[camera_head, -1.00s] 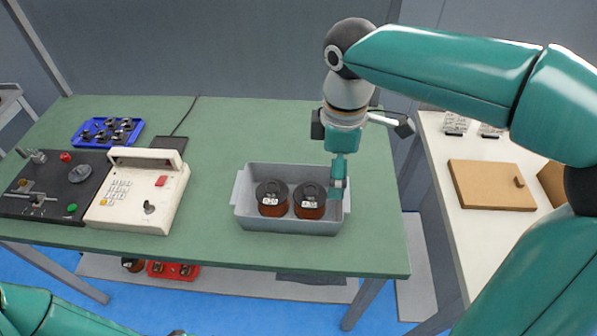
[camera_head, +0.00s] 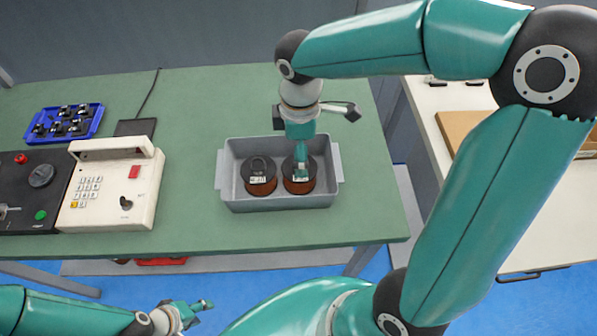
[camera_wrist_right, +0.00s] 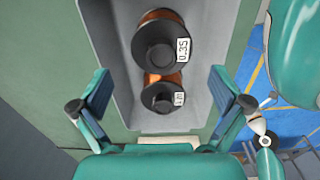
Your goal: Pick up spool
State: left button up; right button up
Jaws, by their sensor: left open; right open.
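Two dark-topped spools with copper-brown windings stand upright side by side in a grey bin (camera_head: 227,190): the left spool (camera_head: 260,176) and the right spool (camera_head: 292,187). Each has a white label. My right gripper (camera_head: 300,170) points down over the right spool and partly hides it. In the right wrist view, its open fingers (camera_wrist_right: 161,85) are spread on either side of the nearer spool (camera_wrist_right: 160,97), with nothing held. The farther spool (camera_wrist_right: 165,45), labelled 0.35, lies beyond it. My left gripper (camera_head: 195,310) is open and empty at the bottom, below the table edge.
The bin stands on a green table (camera_head: 190,220). A cream keypad machine (camera_head: 110,188) with a black panel is at left, with a blue tray (camera_head: 64,121) of small parts behind. A white side table (camera_head: 525,225) is at right. Green tabletop around the bin is clear.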

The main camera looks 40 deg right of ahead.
aim_at(295, 186)
jog(key=shift+s+f, duration=0.1)
jog(key=shift+f, duration=2.9)
jog(key=c, duration=1.6)
